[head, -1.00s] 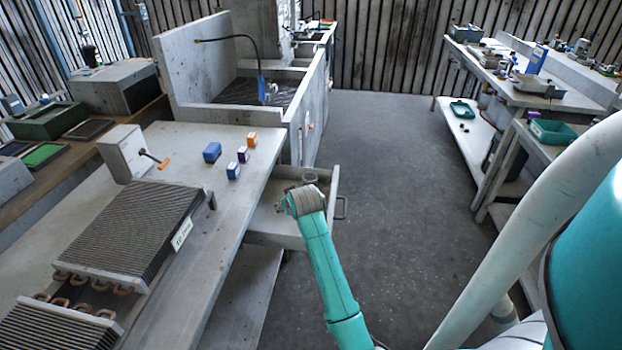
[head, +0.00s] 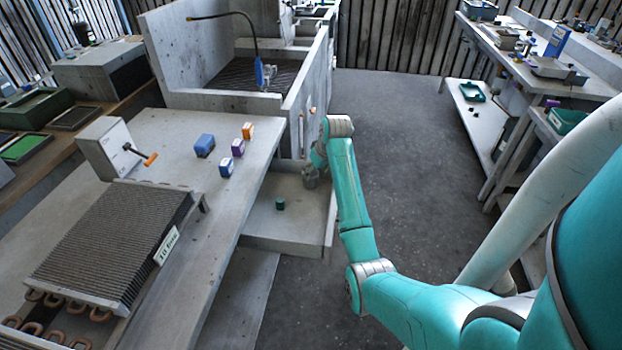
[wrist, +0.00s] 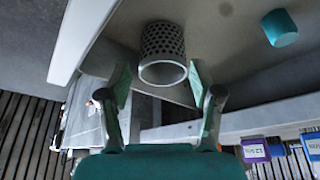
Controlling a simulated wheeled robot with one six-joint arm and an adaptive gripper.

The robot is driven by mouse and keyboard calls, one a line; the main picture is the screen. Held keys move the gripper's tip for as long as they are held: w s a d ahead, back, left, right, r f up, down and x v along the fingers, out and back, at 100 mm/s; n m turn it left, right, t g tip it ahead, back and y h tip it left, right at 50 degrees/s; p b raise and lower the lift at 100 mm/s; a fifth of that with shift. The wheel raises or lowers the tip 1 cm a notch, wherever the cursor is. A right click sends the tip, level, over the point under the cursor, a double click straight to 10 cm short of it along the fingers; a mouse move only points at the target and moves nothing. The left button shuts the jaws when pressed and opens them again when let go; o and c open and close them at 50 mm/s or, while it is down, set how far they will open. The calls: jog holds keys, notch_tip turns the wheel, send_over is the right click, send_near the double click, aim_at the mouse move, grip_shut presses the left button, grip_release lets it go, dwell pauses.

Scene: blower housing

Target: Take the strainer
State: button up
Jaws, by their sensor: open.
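The strainer (wrist: 162,45) is a grey perforated metal cylinder with a plain rim, in the upper middle of the wrist view. It stands in an open drawer (head: 262,222). My gripper (wrist: 159,86) is open, with its two green fingertips apart on either side of the strainer's near rim. I cannot tell whether either finger touches it. In the head view the strainer (head: 310,179) is a small grey shape at the drawer's far right, just below my wrist, which partly hides the fingers.
A small green cylinder (head: 280,204) stands in the same drawer; it also shows in the wrist view (wrist: 281,28). Blue, purple and orange boxes (head: 238,148) stand on the bench above. The drawer walls are close to my gripper. The floor at right is clear.

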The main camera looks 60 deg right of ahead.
jog(key=shift+w+x, duration=0.15)
jog(key=shift+x, duration=1.2)
jog(key=shift+w+x, duration=0.2)
jog(key=shift+x, duration=1.15)
jog(key=shift+r, duration=0.1)
jog(key=c, duration=0.9)
jog(key=shift+r, duration=5.05)
